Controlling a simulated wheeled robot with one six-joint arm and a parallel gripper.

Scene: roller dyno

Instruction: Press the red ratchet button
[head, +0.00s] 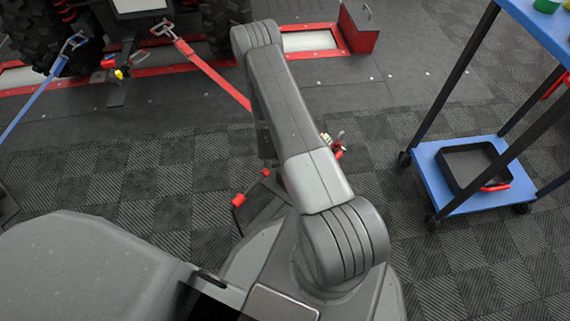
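A red strap (212,72) runs from a metal hook (165,30) at the vehicle down and right until my arm hides it. Just right of my arm, a small metal fitting with red and pale green parts (333,143) shows in part; it may be the ratchet. I cannot make out a separate button on it. Left of my arm's lower part, a dark frame (258,205) with red ends stands on the floor, partly hidden. My arm crosses the middle of the view. I cannot see my gripper or its fingers.
A blue cart (445,207) with a black tray (474,166) on its lower shelf stands at right. A vehicle with big tyres (55,30) stands on the red-edged dyno at top left. A blue strap (42,95) runs down the left. Checkered floor (150,170) lies open between.

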